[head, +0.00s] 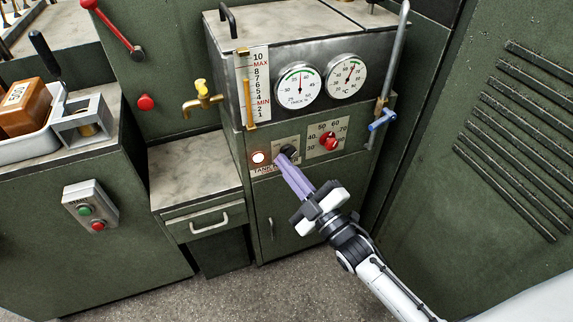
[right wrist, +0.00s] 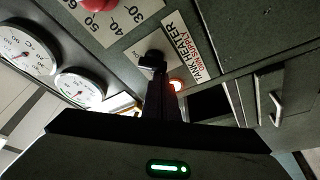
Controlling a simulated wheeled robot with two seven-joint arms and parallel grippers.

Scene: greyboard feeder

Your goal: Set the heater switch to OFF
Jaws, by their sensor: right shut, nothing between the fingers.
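The heater switch (head: 289,151) is a small black knob on the grey panel of the green cabinet. My left gripper is not in view.
A red temperature dial (head: 329,141) is right of the switch. A blue-handled valve (head: 382,120) is at the right edge. A drawer unit (head: 197,180) stands left.

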